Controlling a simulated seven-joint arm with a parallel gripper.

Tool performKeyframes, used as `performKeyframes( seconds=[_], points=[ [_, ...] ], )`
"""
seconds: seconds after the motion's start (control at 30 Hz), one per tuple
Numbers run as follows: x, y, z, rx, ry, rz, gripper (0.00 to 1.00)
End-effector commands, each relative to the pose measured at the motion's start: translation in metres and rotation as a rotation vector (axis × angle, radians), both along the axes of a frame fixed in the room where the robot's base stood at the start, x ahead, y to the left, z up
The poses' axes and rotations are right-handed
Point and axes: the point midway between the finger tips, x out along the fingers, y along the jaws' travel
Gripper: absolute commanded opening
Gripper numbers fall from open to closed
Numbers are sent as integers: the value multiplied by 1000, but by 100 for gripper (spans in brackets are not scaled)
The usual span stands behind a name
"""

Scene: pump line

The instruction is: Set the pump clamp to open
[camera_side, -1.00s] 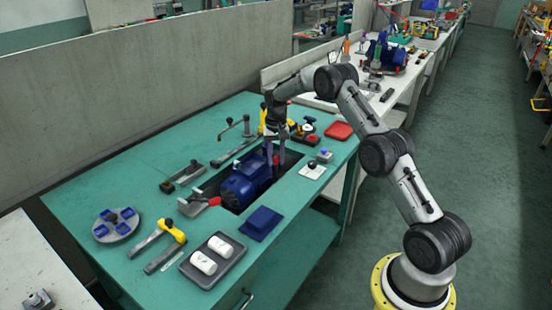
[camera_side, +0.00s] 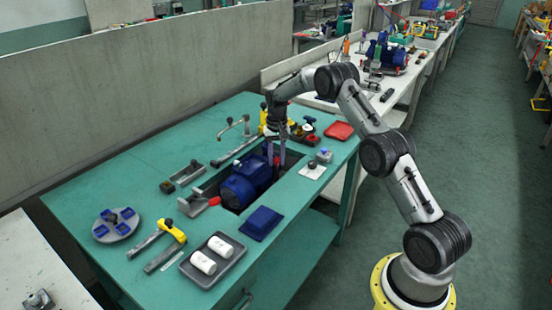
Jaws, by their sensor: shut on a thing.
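The blue pump (camera_side: 245,184) lies in a dark recess in the green bench (camera_side: 130,185). My gripper (camera_side: 276,162) points down at the far right end of the pump. Its fingers are shut on a small red handle (camera_side: 277,160), which seems to be the pump clamp's; the fingers hide most of it, and the clamp's position cannot be read. A second clamp with a red grip (camera_side: 214,201) stands at the near left end of the pump.
A grey tray with white cylinders (camera_side: 212,260), a blue block (camera_side: 261,223), yellow-handled tools (camera_side: 172,232) and a round dish of blue parts (camera_side: 115,224) lie nearby. A red tray (camera_side: 339,131) sits at the far right.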

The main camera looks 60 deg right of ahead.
Motion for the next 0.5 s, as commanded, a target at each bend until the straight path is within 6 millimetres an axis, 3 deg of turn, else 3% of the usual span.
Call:
performKeyframes(
  seconds=[0.23,0.5],
  points=[
    [-26,-1,2,-1,-1,-2,0],
    [-33,-1,1,0,3,-1,0]
  ],
)
